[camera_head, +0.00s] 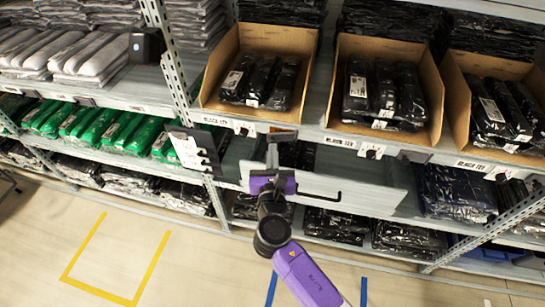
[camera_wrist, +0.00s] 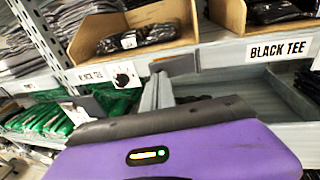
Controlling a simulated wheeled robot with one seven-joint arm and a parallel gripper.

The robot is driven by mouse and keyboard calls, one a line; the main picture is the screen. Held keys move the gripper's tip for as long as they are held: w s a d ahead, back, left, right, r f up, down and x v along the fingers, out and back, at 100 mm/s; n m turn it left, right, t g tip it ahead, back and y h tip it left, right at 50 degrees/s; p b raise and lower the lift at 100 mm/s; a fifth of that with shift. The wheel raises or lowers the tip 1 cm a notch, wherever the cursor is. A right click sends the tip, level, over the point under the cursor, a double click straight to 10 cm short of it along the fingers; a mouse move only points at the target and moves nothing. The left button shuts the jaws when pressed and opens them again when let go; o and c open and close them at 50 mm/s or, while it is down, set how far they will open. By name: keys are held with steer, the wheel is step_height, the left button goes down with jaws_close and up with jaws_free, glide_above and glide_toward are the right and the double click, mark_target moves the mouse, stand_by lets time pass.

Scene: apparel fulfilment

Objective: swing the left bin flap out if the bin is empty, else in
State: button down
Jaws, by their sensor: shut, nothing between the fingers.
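The left cardboard bin (camera_head: 228,75) stands on the upper shelf and holds several black packaged garments (camera_head: 262,82), so it is not empty. It also shows in the wrist view (camera_wrist: 88,35). A dark upright plate with a white card (camera_head: 190,150) sticks out at the left, apart from my gripper. I cannot tell which part is the left flap.
Two more cardboard bins (camera_head: 349,45) (camera_head: 455,85) with black packs stand to the right. Small black knobs and labels line the shelf edge (camera_head: 345,142). Green packs (camera_head: 95,127) lie at left, dark packs below. The floor (camera_head: 60,220) at left is clear, with yellow tape.

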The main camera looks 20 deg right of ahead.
stand_by(0.3)
steer(key=w, duration=0.1)
steer(key=w+h, duration=0.1)
steer(key=m, duration=0.1)
steer(key=shift+w+a+g+h, duration=0.25)
steer(key=shift+w+g+h, duration=0.05)
steer(key=shift+w+g, duration=0.1)
steer(key=shift+a, duration=0.1)
